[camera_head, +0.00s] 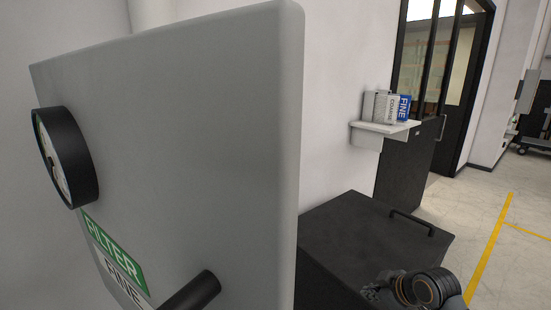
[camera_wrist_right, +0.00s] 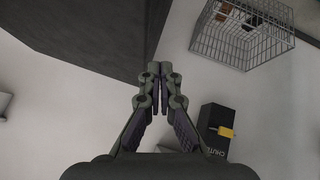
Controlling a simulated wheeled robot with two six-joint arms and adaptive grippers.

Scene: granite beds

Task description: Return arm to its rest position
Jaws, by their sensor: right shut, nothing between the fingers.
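My right gripper (camera_wrist_right: 160,75) shows in the wrist view with its two fingers together and nothing between them. A dark part of my right arm (camera_head: 420,289) shows at the bottom right of the head view, in front of the black chest. The gripper's fingertips cannot be made out there. My left gripper is in neither view.
A large grey cabinet (camera_head: 190,130) with a round gauge (camera_head: 65,158) and a FILTER FINE label fills the left. A black chest (camera_head: 350,235) with a handle stands beside it. A wall shelf (camera_head: 385,129) holds several boxes. The wrist view shows a wire basket (camera_wrist_right: 240,37) and a black box (camera_wrist_right: 214,128).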

